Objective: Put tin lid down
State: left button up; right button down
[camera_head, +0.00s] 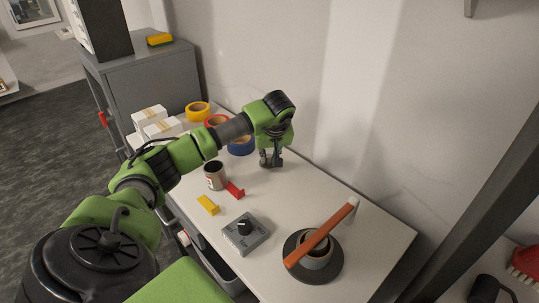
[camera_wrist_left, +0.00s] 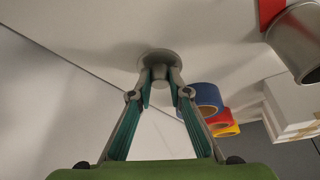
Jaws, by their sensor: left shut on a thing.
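My left gripper (camera_head: 271,161) points down over the back part of the white bench. In the left wrist view, the gripper (camera_wrist_left: 160,83) is shut on the knob of the tin lid (camera_wrist_left: 160,55), a small grey round disc. The lid is close to the bench top; I cannot tell whether it touches. In the head view the lid is mostly hidden by the fingers. The open tin (camera_head: 215,177) stands upright to the left of the gripper, and its metal side also shows in the left wrist view (camera_wrist_left: 299,42). My right gripper is not in view.
Yellow, red and blue tape rolls (camera_head: 241,146) and white boxes (camera_head: 160,128) stand at the back left. Red (camera_head: 235,190) and yellow (camera_head: 208,205) blocks, a grey box with a black knob (camera_head: 245,234) and a hammer (camera_head: 322,236) over a dark dish lie nearer. Bench right of the gripper is clear.

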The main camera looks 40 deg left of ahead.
pick_arm(q)
jog(key=shift+f, duration=0.4)
jog(key=shift+f, duration=0.1)
jog(key=o, duration=0.8)
jog(key=shift+r, duration=0.3)
jog(key=b+v, duration=0.2)
jog(key=v, duration=0.9)
jog(key=shift+d+r, duration=0.2)
jog(key=shift+r, duration=0.1)
jog(key=shift+s, duration=0.1)
